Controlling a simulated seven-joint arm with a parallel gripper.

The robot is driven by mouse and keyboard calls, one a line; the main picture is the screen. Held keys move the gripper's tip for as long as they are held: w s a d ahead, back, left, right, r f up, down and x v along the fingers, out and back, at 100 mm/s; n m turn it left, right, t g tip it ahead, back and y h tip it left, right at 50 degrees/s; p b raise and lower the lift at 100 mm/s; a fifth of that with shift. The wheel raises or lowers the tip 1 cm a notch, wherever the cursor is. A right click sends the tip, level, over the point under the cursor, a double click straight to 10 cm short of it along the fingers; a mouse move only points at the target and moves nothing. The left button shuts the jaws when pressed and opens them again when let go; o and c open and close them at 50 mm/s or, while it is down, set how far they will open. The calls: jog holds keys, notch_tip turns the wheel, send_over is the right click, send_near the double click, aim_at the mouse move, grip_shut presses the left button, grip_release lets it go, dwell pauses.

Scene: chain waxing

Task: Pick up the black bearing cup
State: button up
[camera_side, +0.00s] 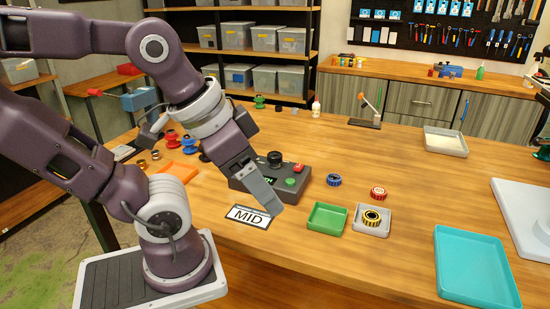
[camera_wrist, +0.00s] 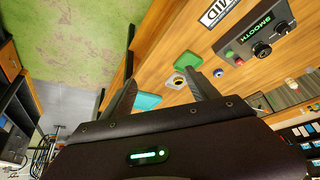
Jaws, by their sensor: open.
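My gripper (camera_side: 268,198) is open and empty, held above the bench over the front of the control box and the MID label. In the wrist view its two fingers (camera_wrist: 160,92) stand wide apart with nothing between their tips. A black and yellow round part (camera_side: 371,217) sits in a small grey tray (camera_side: 385,230), right of my gripper; it also shows in the wrist view (camera_wrist: 179,80). A small dark round part (camera_side: 204,156) is partly hidden behind my arm at the left. I cannot tell for sure which part is the black bearing cup.
A green tray (camera_side: 326,219) stands left of the grey tray. A blue-black round part (camera_side: 334,180) and a red one (camera_side: 378,193) lie behind them. The control box (camera_side: 255,176) is close by my gripper. A teal tray (camera_side: 476,267) is at the right.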

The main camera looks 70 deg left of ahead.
jog(key=m+g+y, duration=0.4)
jog(key=m+y, duration=1)
jog(key=m, duration=0.5)
send_near(276, 157)
jog(key=x, duration=0.2)
jog(key=shift+a+f, duration=0.2)
jog(key=shift+a, duration=0.1)
jog(key=x, duration=0.6)
jog(key=shift+w+a, duration=0.1)
jog(key=shift+a, duration=0.25)
jog(key=shift+h, duration=0.3)
grip_shut()
notch_tip(276, 157, up, 10)
